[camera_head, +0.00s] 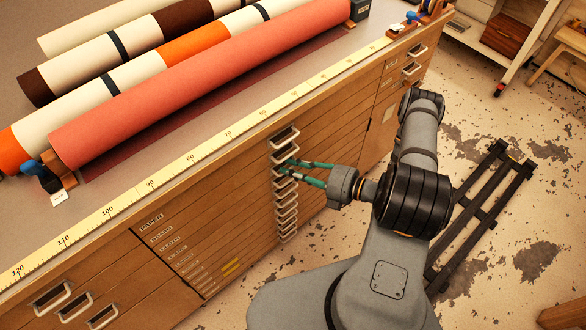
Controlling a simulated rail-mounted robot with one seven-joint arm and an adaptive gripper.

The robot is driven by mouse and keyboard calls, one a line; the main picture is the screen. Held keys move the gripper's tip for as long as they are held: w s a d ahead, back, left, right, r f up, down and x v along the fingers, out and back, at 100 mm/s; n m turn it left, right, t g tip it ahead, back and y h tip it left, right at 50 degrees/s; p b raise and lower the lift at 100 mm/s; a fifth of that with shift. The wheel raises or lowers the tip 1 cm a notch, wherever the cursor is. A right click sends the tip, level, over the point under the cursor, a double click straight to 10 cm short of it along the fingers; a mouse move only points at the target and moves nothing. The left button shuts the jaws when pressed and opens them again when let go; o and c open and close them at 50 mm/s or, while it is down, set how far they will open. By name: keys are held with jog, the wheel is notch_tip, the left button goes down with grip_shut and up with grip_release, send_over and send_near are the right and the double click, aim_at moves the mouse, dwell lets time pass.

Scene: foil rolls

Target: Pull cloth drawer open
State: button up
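The wooden cabinet (230,225) has a stack of shallow drawers with printed labels. The third label down appears to read CLOTH (170,246). A column of metal pull handles (284,138) runs down the right part of these drawers. The drawer fronts look flush and closed. My gripper (283,167) reaches in from the right with its teal fingers one above the other. Its fingertips are at the handles near the third one down and partly cover it. I cannot tell whether the fingers grip a handle.
Foil rolls in coral (200,85), orange, cream and brown lie on the cabinet top. A yellow measuring tape (190,160) runs along its front edge. A black frame (480,215) lies on the floor at right. A shelf unit (500,40) stands at the back right.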

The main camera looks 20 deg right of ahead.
jog(key=shift+c, duration=0.9)
grip_shut()
